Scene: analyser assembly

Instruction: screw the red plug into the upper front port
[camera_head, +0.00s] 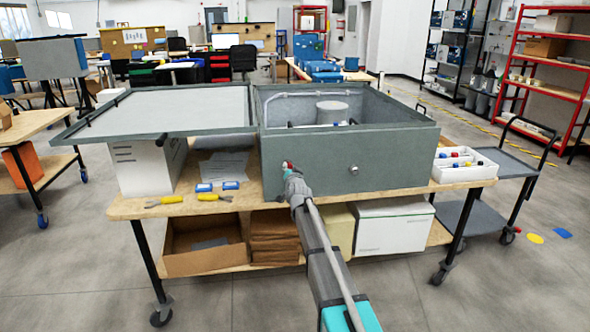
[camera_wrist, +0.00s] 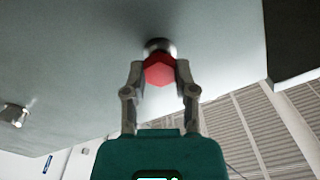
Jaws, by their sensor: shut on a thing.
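The analyser (camera_head: 310,165) is a grey box with its lid open to the left, standing on a wooden bench. My gripper (camera_head: 288,168) is at the left part of its front face. In the wrist view my gripper (camera_wrist: 160,75) is shut on the red plug (camera_wrist: 160,70), one finger on each side. The plug is at a round metal port (camera_wrist: 158,46) on the grey face and hides part of it. How deep the plug sits in the port I cannot tell. A second metal port (camera_head: 354,169) is on the front face to the right, with nothing in it.
A white tray (camera_head: 482,174) with several coloured plugs stands at the right end of the bench. Yellow-handled tools (camera_head: 168,200) and small blue-and-white boxes (camera_head: 230,185) lie on the left. Cartons fill the lower shelf (camera_head: 342,252).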

